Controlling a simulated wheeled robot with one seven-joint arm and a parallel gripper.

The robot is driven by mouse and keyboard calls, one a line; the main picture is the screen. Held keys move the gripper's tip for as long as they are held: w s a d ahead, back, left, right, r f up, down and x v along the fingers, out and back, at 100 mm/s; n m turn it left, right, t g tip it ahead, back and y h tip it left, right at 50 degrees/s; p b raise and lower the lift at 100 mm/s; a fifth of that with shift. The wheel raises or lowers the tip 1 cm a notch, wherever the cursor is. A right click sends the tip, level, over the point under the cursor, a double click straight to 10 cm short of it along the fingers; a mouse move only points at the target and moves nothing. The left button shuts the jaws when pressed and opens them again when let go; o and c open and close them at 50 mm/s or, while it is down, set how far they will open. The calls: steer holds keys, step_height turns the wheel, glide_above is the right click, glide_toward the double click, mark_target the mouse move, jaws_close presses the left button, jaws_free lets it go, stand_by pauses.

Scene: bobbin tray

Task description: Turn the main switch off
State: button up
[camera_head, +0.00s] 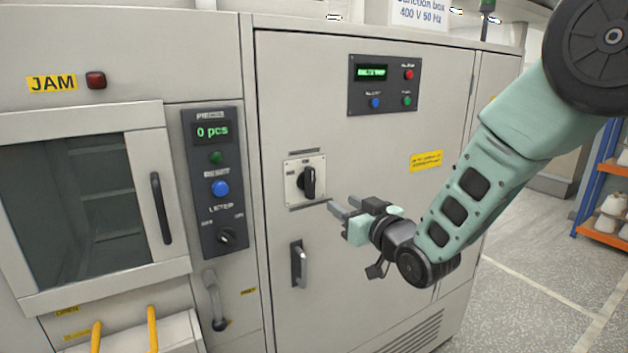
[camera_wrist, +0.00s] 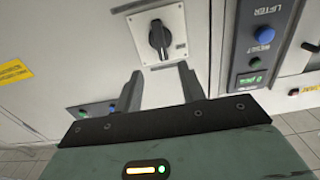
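The main switch is a black rotary knob (camera_head: 307,182) on a pale square plate (camera_head: 293,198) on the cabinet door. In the head view its grip stands roughly upright. The knob also shows in the wrist view (camera_wrist: 160,40), beyond the fingertips. My gripper (camera_head: 342,208) is just right of and below the switch plate in the head view. In the wrist view its two fingers (camera_wrist: 160,82) are spread apart with nothing between them. The gripper looks apart from the knob. The small labels on the plate are too blurred to read.
Below the switch is a door handle (camera_head: 299,264). To the left is a panel (camera_head: 222,180) with a "0 pcs" display, a blue button and a lifter knob (camera_head: 227,237). A display panel (camera_head: 384,86) with buttons sits above. A window door (camera_head: 85,205) is at far left.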

mark_target(313, 185)
steer(key=p+x, duration=0.5)
steer(key=x, duration=0.8)
steer(key=shift+w+a+p, duration=0.25)
steer(key=shift+p, duration=0.05)
jaws_close()
